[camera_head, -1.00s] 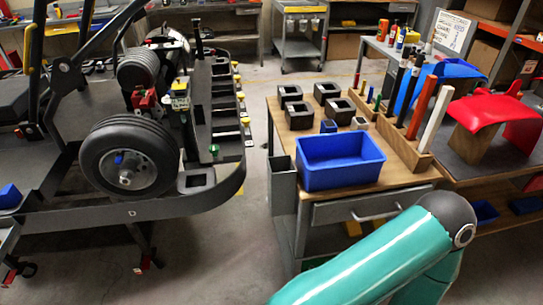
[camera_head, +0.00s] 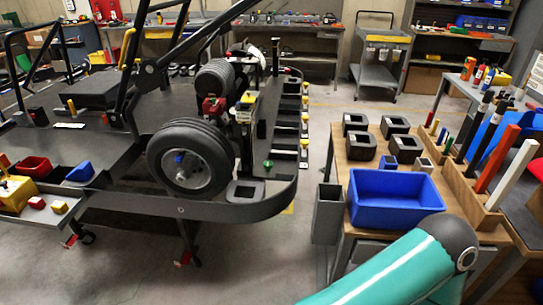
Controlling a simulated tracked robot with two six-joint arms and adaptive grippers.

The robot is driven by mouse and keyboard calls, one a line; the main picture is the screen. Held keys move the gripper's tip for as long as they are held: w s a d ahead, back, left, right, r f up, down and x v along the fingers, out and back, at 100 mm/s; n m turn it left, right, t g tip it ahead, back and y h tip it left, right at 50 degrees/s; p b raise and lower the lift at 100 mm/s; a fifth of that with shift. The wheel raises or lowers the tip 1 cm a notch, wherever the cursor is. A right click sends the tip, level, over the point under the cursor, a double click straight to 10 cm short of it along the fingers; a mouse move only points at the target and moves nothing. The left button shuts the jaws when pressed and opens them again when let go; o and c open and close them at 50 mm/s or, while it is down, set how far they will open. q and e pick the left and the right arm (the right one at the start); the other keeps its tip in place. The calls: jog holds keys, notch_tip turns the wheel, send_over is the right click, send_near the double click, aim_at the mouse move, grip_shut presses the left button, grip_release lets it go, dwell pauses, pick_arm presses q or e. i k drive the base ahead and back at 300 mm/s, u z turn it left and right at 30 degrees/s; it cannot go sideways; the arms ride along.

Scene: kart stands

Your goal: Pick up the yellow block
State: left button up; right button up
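A small yellow block (camera_head: 60,207) sits near the front right corner of a light-coloured surface at the far left. A small red block (camera_head: 36,202) is just left of it. A larger yellow thing (camera_head: 14,192) stands at the left edge and is partly cut off by the frame. Neither gripper is in view. A teal link of my own arm shows at the bottom right, with its gripper end not visible.
A red bin (camera_head: 34,168) and a blue bin (camera_head: 80,173) are behind the blocks. The kart (camera_head: 190,158) with its wheel fills the middle. A wooden-topped bench (camera_head: 351,158) with a blue tray (camera_head: 395,217) stands right. Open floor (camera_head: 265,255) lies between.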

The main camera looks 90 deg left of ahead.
aim_at(60, 208)
jog(key=u, duration=0.25)
jog(key=i, duration=0.25)
jog(key=u, duration=3.1)
jog(key=i, duration=0.35)
jog(key=u, duration=1.6)
jog(key=k, duration=0.6)
jog(key=u, duration=0.45)
jog(key=i, duration=1.65)
jog(key=z, duration=0.5)
